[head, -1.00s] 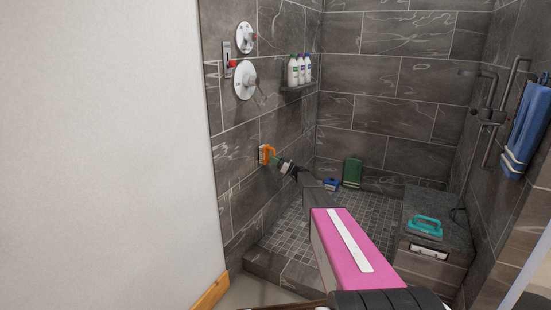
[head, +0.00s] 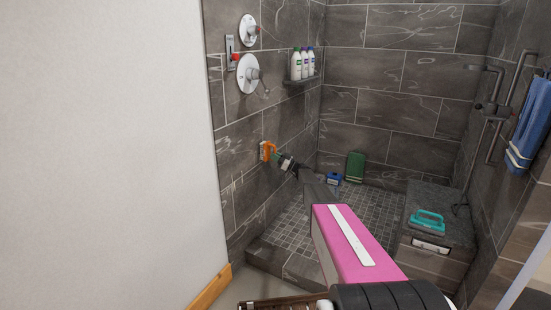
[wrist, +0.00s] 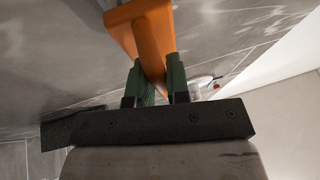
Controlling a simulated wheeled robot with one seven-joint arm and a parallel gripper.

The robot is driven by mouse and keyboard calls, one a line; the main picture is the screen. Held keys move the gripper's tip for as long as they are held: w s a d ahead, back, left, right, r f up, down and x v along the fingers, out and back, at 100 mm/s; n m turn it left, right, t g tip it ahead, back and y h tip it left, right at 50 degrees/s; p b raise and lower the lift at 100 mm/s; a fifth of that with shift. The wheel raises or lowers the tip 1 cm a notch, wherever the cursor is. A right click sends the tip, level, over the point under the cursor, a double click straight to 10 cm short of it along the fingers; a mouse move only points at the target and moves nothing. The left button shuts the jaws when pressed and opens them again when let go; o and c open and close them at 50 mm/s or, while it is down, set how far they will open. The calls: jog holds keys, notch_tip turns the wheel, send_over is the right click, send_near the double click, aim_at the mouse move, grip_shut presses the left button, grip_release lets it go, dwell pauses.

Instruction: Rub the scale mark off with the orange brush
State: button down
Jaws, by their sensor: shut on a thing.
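The orange brush (head: 267,150) is at the left tiled shower wall, below the round white valve plates. Its pale bristle side faces the wall and looks to be against it, though I cannot tell for sure that it touches. My gripper (head: 279,158) is shut on the brush. In the wrist view the green fingers (wrist: 160,82) hold the orange handle (wrist: 153,45) between them. I cannot make out the scale mark; the brush may hide it, and the wall has pale veins.
A shelf with several bottles (head: 302,65) is in the corner above. A blue item (head: 333,179) and a green container (head: 355,167) stand on the shower floor. A teal brush (head: 428,221) lies on the bench (head: 450,215) at right. A blue towel (head: 530,120) hangs at the right wall.

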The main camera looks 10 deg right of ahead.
jog(key=shift+w+a, duration=0.5)
jog(key=shift+a, duration=0.1)
dwell(0.3)
jog(key=shift+f, duration=0.1)
jog(key=shift+s+d+f, duration=0.1)
jog(key=shift+f, duration=1.3)
notch_tip(320, 180, down, 6)
dwell(0.5)
jog(key=shift+s+d, duration=0.55)
jog(key=shift+d, duration=0.15)
